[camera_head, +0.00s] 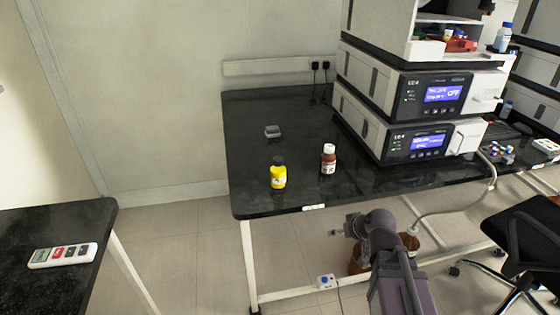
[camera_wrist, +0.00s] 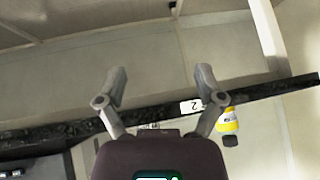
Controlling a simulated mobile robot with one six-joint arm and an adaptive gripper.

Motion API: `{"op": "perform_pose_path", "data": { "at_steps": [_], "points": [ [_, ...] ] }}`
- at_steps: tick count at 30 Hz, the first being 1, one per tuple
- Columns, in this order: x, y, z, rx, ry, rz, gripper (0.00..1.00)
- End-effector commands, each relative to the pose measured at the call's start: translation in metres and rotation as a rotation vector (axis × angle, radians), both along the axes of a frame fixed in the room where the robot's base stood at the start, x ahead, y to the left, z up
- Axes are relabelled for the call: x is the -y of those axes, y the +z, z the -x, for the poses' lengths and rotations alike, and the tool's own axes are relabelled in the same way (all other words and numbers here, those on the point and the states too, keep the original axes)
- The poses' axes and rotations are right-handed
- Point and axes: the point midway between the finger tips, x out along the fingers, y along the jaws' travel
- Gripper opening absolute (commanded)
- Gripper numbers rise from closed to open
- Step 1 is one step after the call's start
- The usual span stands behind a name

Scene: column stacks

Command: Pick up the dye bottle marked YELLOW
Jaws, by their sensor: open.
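The yellow dye bottle (camera_head: 278,176) has a black cap and stands upright near the front left of the black bench. In the wrist view the yellow bottle (camera_wrist: 229,120) shows at the right, just beyond my right finger, with its dark cap pointing down in the picture. My gripper (camera_head: 338,231) is in front of the bench's front edge, to the right of the bottle and apart from it. In the wrist view my gripper (camera_wrist: 161,76) has its two fingers spread, with nothing between them.
Stacked instruments (camera_head: 416,143) fill the bench's right. A black chair (camera_head: 522,232) stands at the right. The bench's front left is mostly clear.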

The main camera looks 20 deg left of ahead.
Motion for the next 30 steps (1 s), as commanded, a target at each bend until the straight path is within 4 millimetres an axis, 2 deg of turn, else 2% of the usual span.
{"op": "perform_pose_path", "data": {
  "at_steps": [1, 9, 15, 21, 30],
  "points": [
    [-0.014, 0.025, -0.002, 0.038, 0.026, -0.021, 0.87],
    [-0.078, 0.107, -0.01, 0.253, 0.128, -0.134, 0.87],
    [-0.115, 0.161, -0.011, 0.39, 0.164, -0.199, 0.87],
    [-0.134, 0.189, -0.011, 0.467, 0.175, -0.233, 0.87],
    [-0.139, 0.195, -0.011, 0.49, 0.175, -0.242, 0.87]
  ]
}}
